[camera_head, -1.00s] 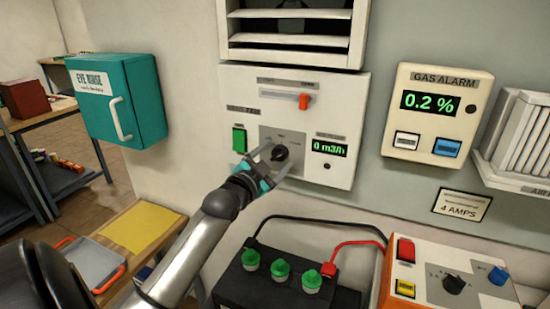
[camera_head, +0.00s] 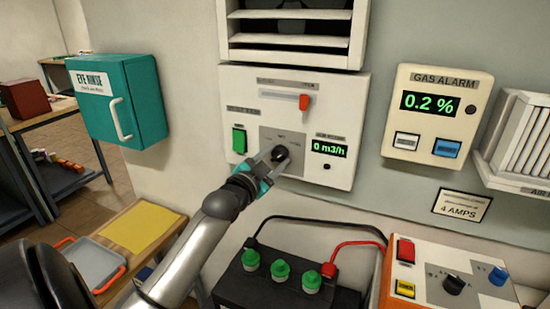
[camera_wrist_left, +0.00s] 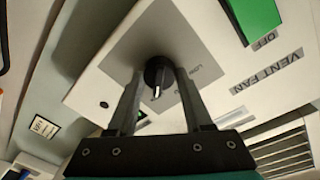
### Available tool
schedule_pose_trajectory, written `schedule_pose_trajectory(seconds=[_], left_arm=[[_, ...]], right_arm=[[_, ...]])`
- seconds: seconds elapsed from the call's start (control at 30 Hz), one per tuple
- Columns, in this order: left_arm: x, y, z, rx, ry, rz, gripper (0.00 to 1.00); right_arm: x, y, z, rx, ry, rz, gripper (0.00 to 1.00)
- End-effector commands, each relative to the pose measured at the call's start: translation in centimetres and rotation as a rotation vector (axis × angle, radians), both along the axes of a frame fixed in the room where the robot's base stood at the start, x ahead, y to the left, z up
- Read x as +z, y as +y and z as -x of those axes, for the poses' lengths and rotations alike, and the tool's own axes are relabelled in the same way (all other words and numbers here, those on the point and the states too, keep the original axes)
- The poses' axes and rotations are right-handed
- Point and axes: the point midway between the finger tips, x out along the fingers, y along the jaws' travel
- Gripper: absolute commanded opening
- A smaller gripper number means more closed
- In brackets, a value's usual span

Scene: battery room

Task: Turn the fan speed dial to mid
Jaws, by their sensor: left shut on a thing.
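The fan speed dial (camera_head: 280,153) is a black round knob on a grey plate of the white vent fan panel (camera_head: 345,95). It also shows in the left wrist view (camera_wrist_left: 157,73), with a white pointer line and the word LOW beside it. My left gripper (camera_head: 275,158) is shut on the dial, one finger on each side of it in the left wrist view (camera_wrist_left: 157,80). The panel's green display (camera_head: 329,149) reads 0 m3/h. The fingers partly hide the dial and its plate. My right gripper is not in view.
Below stand a black battery (camera_head: 262,291) with green caps and an orange-sided charger (camera_head: 425,257). A teal eye rinse box (camera_head: 118,100) hangs at left.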

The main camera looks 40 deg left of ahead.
Motion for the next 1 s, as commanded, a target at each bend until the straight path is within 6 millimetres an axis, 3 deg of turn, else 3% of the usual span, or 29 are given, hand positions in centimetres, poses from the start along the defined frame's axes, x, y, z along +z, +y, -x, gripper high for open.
schedule_pose_trajectory(seconds=[0.27,1.0], left_arm=[[0.1,0.0,0.0,-0.001,-0.037,0.129,0.0],[-0.1,0.0,0.0,0.0,-0.219,0.697,0.0]], right_arm=[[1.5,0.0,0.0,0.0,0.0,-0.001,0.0],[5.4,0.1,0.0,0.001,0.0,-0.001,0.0]])
